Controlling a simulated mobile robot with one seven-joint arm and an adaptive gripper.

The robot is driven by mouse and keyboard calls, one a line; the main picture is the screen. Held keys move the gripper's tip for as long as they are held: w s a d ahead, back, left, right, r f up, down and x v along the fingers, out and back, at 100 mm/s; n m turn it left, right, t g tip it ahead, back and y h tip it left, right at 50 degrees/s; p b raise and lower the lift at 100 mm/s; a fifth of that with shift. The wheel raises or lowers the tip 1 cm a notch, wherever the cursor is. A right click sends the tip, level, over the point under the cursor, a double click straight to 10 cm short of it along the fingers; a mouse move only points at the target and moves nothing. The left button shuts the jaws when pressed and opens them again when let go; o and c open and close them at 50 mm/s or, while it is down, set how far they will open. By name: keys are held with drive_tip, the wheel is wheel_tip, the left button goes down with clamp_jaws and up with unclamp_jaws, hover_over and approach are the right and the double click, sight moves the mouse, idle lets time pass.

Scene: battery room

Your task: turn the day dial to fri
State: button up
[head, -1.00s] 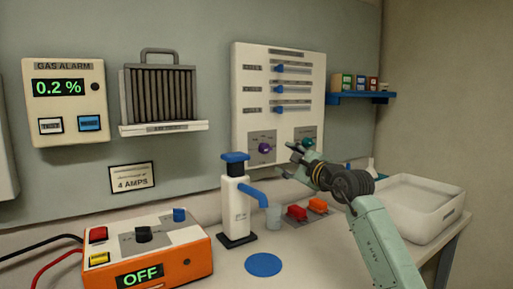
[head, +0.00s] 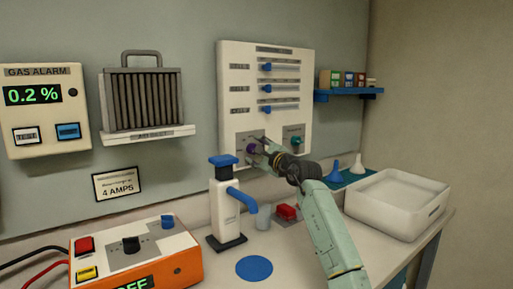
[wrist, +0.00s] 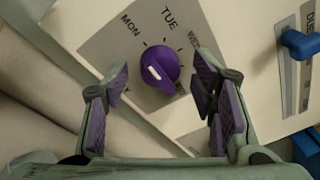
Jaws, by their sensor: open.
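The day dial (wrist: 161,64) is a purple knob with a white mark on a grey label plate. It is in the upper middle of the wrist view. MON, TUE and part of WED are readable around it; the other labels are covered or too small, and FRI cannot be read. The white mark is on the knob's left side, not towards TUE. My gripper (wrist: 161,78) is open, with one finger on each side of the dial and no clear contact. In the head view my gripper (head: 262,150) is at the panel's lower left, partly hiding the dial (head: 251,148).
The white panel (head: 228,85) has blue sliders above and a teal knob (head: 296,141) to the right of my gripper. A white and blue pump bottle (head: 226,205) stands below left.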

drive_tip(key=shift+w+a, duration=0.15)
drive_tip(key=shift+w, duration=0.05)
drive_tip(key=c, duration=1.1)
drive_tip(key=shift+c, duration=0.2)
